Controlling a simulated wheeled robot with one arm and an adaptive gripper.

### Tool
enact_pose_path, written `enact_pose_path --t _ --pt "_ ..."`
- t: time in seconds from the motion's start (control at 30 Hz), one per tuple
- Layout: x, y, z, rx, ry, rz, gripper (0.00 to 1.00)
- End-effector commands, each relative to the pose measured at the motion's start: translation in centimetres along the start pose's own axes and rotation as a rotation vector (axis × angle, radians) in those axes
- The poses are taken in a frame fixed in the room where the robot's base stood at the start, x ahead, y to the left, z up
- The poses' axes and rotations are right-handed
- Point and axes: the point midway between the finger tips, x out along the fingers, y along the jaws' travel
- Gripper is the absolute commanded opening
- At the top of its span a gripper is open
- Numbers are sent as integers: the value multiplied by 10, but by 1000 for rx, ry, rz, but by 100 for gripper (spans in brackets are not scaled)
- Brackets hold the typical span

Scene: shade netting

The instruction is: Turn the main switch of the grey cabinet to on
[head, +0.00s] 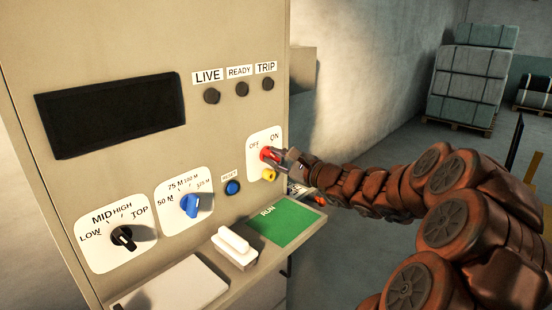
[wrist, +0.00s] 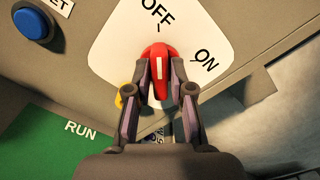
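The grey cabinet (head: 215,115) fills the left of the head view. Its main switch (head: 267,154) is a red knob on a white plate marked OFF and ON, at the right of the panel. In the wrist view the red main switch (wrist: 159,66) has its white mark pointing up, towards OFF rather than ON. My gripper (head: 277,159) has reached the switch from the right. In the wrist view my gripper (wrist: 161,82) has a fingertip against each side of the red knob, closed on it. The fingers hide part of the knob's sides.
A yellow part (head: 268,174) sits just below the red knob. A blue RESET button (head: 232,188), a blue selector (head: 190,205) and a black selector (head: 123,238) are to the left. A green RUN card (head: 288,222) and a white-handled block (head: 234,247) lie on the shelf below.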

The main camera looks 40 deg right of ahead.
Motion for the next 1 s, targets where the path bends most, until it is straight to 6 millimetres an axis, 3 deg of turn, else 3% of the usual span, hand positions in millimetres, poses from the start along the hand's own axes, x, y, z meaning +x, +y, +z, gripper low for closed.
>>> enact_pose_path --t 0.17,0.63,1.0 --pt "0 0 0 0 0 0 0" --pt "0 -1 1 26 -1 -1 0" --pt "0 -4 3 199 -4 -3 0"
